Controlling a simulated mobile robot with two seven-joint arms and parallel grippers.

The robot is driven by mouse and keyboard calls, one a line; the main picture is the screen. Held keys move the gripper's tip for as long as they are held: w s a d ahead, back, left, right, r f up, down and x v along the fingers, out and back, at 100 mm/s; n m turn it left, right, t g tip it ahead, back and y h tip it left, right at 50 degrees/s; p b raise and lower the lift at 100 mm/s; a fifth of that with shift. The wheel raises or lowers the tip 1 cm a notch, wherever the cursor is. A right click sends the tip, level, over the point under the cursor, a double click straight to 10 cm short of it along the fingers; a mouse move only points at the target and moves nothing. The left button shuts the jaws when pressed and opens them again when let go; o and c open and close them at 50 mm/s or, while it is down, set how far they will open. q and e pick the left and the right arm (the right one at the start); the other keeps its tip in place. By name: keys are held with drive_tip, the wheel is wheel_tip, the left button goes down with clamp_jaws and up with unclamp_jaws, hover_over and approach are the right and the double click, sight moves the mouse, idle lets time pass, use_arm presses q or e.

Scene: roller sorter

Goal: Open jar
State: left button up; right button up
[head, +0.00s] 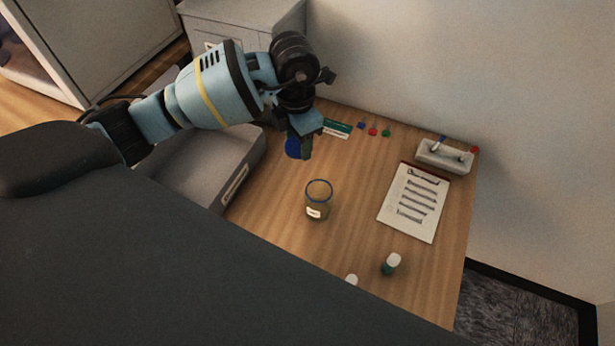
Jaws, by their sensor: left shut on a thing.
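A small jar (318,204) with a pale label stands upright on the wooden table. Its top shows a blue-grey rim and no lid on it. My left gripper (305,152) is above the table, up and slightly left of the jar in the picture and apart from it. It is shut on a blue round lid (293,146), which is partly hidden behind the fingers. My right gripper is not in view.
A grey tray (249,165) lies left of the jar. A clipboard (408,203) and a pen holder (445,157) are at the right. Two small white-capped bottles, one green-bodied (391,264), stand near the front edge. Coloured pins (373,131) lie at the back.

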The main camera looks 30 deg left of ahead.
sight(298, 175)
use_arm(q)
drive_tip(key=shift+a+f+n, duration=0.1)
drive_tip(key=shift+a+n, duration=0.05)
drive_tip(key=shift+n, duration=0.5)
drive_tip(key=shift+a+f+n, duration=0.1)
drive_tip(key=shift+n, duration=0.55)
drive_tip(key=shift+f, duration=4.95)
drive_tip(key=shift+f, duration=0.15)
drive_tip(key=o, duration=1.1)
wheel_tip(298, 175, up, 12)
drive_tip(key=shift+r+p, duration=0.15)
drive_tip(key=shift+p, duration=0.2)
